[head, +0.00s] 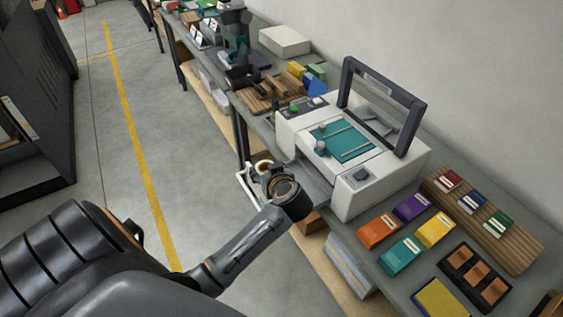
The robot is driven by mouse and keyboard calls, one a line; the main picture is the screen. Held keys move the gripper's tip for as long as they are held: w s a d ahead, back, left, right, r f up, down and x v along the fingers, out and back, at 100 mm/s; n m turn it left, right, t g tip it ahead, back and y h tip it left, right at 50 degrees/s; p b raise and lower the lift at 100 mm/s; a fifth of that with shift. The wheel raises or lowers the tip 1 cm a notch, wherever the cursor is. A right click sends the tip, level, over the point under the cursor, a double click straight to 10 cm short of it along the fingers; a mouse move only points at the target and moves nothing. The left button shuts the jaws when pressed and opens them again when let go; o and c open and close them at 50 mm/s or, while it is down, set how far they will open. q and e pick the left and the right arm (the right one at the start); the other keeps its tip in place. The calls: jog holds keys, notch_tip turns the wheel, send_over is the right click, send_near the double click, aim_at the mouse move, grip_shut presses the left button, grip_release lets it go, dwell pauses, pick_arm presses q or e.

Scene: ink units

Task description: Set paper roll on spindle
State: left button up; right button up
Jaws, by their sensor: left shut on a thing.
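My left gripper (266,170) is at the left front side of a white printer-like machine (382,172), above the bench's front edge. Its fingers are partly hidden by my own wrist. It is shut on a small pale ring-shaped thing, seemingly the paper roll (262,163), of which only a part shows. The machine's dark-framed lid (412,132) stands open over a teal bed (345,143). A grey tray (318,184) sticks out of its front, close to my gripper. I cannot make out the spindle. My right gripper is out of view.
Orange (377,231), purple, yellow and teal boxes stand on the bench right of the machine. A wooden rack (515,246) with coloured blocks and a dark tray (450,262) lie beyond. Wooden blocks and a blue item (315,84) crowd the machine's far side. The floor aisle is clear.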

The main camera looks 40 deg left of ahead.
pick_arm(q)
jog(key=shift+s+a+r, duration=0.15)
jog(key=shift+s+r, duration=0.05)
jog(key=shift+s, duration=0.3)
jog(key=shift+s+a+r, duration=0.1)
jog(key=shift+s+r, duration=0.1)
jog(key=shift+s, duration=0.25)
jog(key=shift+d+f+b, duration=0.15)
jog(key=shift+f+b, duration=0.05)
jog(key=shift+b, duration=0.2)
jog(key=w+d+f+b, duration=0.1)
jog(key=w+f+b, duration=0.1)
jog(key=w, duration=0.1)
jog(key=w+d+f+b, duration=0.3)
jog(key=w+f+b, duration=0.1)
jog(key=w, duration=0.1)
jog(key=shift+w+d+f, duration=0.2)
jog(key=shift+w+d, duration=0.1)
jog(key=shift+d, duration=0.05)
notch_tip(320, 180, down, 4)
jog(key=b, duration=0.4)
jog(key=shift+w+r+b, duration=0.1)
jog(key=shift+b, duration=0.3)
jog(key=shift+f+b, duration=0.35)
jog(key=shift+b, duration=0.2)
